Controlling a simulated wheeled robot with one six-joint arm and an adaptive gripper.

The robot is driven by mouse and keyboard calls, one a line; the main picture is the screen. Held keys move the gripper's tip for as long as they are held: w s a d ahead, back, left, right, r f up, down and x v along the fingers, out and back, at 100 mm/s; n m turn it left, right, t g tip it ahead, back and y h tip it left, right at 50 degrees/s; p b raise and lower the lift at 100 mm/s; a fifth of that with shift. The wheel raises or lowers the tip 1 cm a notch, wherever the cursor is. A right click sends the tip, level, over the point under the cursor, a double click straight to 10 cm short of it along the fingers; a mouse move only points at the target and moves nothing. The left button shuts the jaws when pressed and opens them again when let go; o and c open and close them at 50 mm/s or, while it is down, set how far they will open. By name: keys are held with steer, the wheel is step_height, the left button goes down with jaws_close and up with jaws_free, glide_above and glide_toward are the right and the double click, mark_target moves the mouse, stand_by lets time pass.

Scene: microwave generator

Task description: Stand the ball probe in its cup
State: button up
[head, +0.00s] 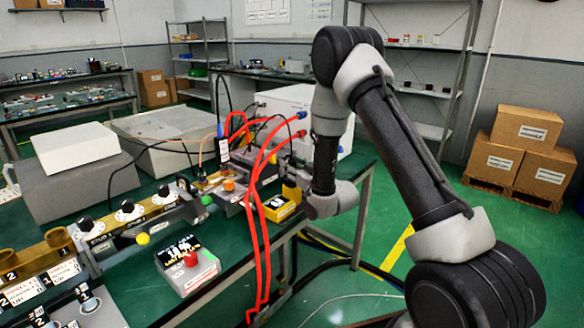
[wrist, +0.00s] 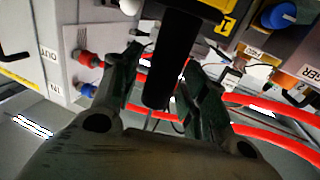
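A thick black cylinder (wrist: 172,58), which looks like the ball probe's handle, runs between my fingers in the wrist view. Its far end meets a yellow and black block (wrist: 215,8); its ball end is not visible. My gripper (wrist: 163,75) is open around the handle, with a gap at the left finger; I cannot tell whether the right finger touches it. In the head view my gripper (head: 287,160) is at the table's right side, above a yellow block (head: 281,209) with a black label. I cannot make out the cup for certain.
Red cables (head: 262,215) loop beside my gripper and hang over the table edge. A white box (head: 300,112) with red and blue connectors stands behind it. A grey box with a red button (head: 190,259) and a brass waveguide bench (head: 50,250) lie to the left.

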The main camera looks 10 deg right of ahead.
steer(key=v, duration=0.7)
steer(key=s+d+f+g+h, duration=0.1)
steer(key=s+f+g+h, duration=0.2)
steer(key=f, duration=0.4)
steer(key=s+d+f+g, duration=0.25)
steer(key=f+g, duration=0.25)
steer(key=f, duration=0.3)
steer(key=s+d+m+g+h, duration=0.1)
steer(key=s+d+g+h, duration=0.1)
steer(key=s+d+g, duration=0.3)
steer(key=s+d+r+m, duration=0.1)
steer(key=s+d+r, duration=0.1)
steer(key=s+r, duration=1.1)
steer(key=s+d+r+m+h, duration=0.1)
steer(key=s+d+r+m, duration=0.1)
steer(key=s+r, duration=1.2)
step_height(320, 180, up, 7)
steer(key=shift+f+t, duration=0.2)
steer(key=shift+t, duration=0.1)
